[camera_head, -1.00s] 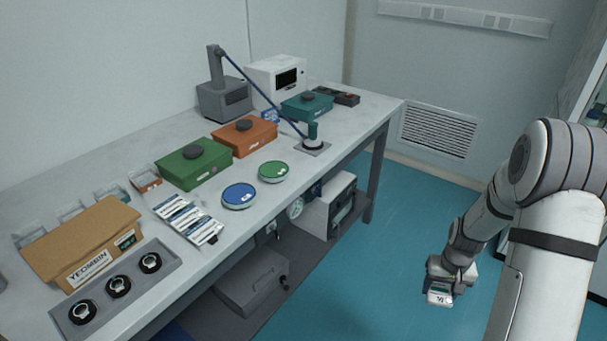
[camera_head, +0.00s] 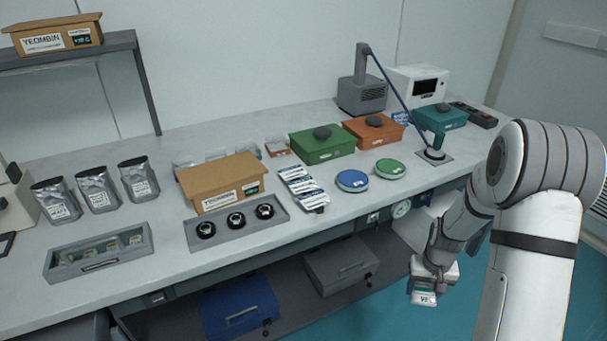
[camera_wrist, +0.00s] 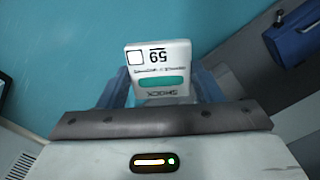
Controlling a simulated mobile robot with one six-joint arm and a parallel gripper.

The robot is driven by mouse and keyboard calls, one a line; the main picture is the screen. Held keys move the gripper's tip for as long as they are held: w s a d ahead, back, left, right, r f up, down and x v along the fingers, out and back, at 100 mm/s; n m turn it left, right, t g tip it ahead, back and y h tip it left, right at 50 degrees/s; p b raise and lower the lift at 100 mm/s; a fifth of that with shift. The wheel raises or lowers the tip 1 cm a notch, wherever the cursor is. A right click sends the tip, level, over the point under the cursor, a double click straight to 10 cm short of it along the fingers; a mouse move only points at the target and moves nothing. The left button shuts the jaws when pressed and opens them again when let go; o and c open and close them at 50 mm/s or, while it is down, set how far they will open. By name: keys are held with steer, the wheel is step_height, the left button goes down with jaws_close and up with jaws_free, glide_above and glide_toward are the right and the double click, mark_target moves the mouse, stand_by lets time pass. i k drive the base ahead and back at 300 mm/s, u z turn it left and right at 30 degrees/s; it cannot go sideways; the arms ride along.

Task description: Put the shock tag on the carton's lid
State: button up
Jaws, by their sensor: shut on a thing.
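My gripper (camera_head: 424,289) is shut on the shock tag (camera_head: 423,298), a small white tag, and holds it in front of the table, above the teal floor. In the wrist view the tag (camera_wrist: 158,69) stands between the two fingers, with "59", a teal window and "SHOCK" printed on it upside down. A brown carton (camera_head: 220,185) labelled YEOMBIN stands on the table, its flat lid facing up. Another brown YEOMBIN carton (camera_head: 57,38) stands on the raised shelf at the upper left. My gripper is to the right of both and lower than the tabletop.
A tray with three black round parts (camera_head: 237,223) lies in front of the table carton. Flat packets (camera_head: 303,188), blue (camera_head: 352,181) and green (camera_head: 391,169) discs and lidded boxes (camera_head: 322,144) are to its right. Silver pouches (camera_head: 98,188) stand left. A blue case (camera_head: 241,308) sits below the table.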

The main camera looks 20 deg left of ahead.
mark_target(242, 164)
steer(key=z, duration=0.3)
steer(key=i, duration=0.1)
steer(key=u, duration=1.2)
steer(key=k, duration=0.3)
steer(key=u, duration=0.05)
